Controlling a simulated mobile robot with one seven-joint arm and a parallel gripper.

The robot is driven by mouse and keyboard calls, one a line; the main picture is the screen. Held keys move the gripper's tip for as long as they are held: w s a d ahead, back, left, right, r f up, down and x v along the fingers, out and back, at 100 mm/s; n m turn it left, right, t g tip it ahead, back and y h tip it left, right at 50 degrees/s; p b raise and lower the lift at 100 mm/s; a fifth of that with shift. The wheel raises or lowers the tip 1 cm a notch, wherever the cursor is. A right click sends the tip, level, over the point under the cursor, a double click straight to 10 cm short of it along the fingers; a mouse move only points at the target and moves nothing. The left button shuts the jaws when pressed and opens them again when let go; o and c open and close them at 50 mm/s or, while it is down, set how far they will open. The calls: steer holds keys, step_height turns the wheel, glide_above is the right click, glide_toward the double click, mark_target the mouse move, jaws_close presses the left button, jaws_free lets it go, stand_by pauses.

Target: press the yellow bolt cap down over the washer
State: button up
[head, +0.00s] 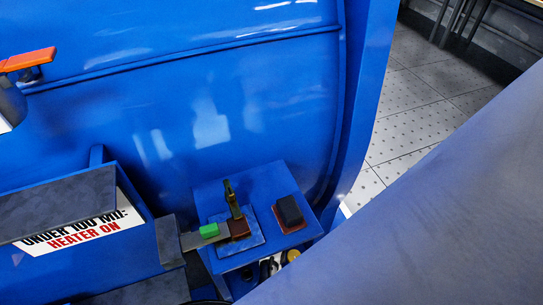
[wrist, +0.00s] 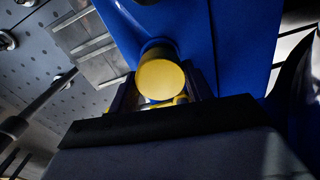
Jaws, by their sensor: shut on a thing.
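In the wrist view, the yellow bolt cap (wrist: 161,80) is a round disc seen face-on between the two dark fingers of my gripper (wrist: 163,88). My gripper is shut on it. A dark round blue part shows just behind the cap's upper edge; whether the cap touches it cannot be told. More yellow shows below the disc, partly hidden by the gripper body. In the head view, a small yellow spot (head: 293,255) shows low beside the blue stand; whether it is the same cap is unclear. The washer cannot be made out in either view.
In the head view, a blue stand (head: 222,188) carries a black block (head: 289,211), a brass-coloured upright lever (head: 232,199) and a green block (head: 209,231). A large blue curved panel (head: 190,110) fills the back. An orange handle (head: 27,59) juts in at left.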

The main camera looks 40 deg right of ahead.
steer(key=shift+f+b, duration=0.7)
steer(key=shift+f, duration=0.4)
steer(key=o, duration=1)
steer(key=shift+r, duration=0.1)
step_height(320, 180, up, 14)
steer(key=shift+f, duration=0.1)
